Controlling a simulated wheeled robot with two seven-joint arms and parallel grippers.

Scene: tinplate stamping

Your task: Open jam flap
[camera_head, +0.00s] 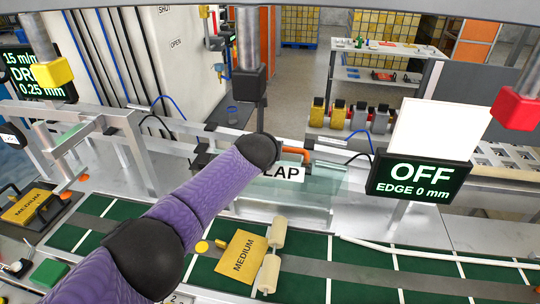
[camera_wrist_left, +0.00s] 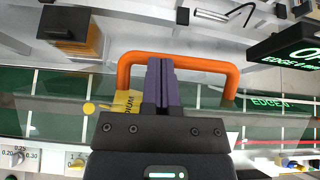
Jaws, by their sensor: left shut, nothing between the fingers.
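The jam flap is a clear, greenish panel (camera_head: 318,187) above the green conveyor, with a white label (camera_head: 286,174) whose visible letters read "LAP". Its orange handle (camera_head: 300,153) is partly hidden by my left wrist in the head view. In the left wrist view the whole U-shaped handle (camera_wrist_left: 228,66) shows. My left gripper (camera_wrist_left: 164,62) is shut, and its fingers lie in front of the handle's middle in that view. I cannot tell whether they touch it. My forearm hides these fingers in the head view. My right gripper is not in view.
A yellow "MEDIUM" card (camera_head: 241,257) lies on the green conveyor (camera_head: 355,290) beside pale rollers (camera_head: 277,234). A black display (camera_head: 418,178) reading "OFF, EDGE 0 mm" stands to the right of the flap. A grey post (camera_head: 249,60) rises behind it.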

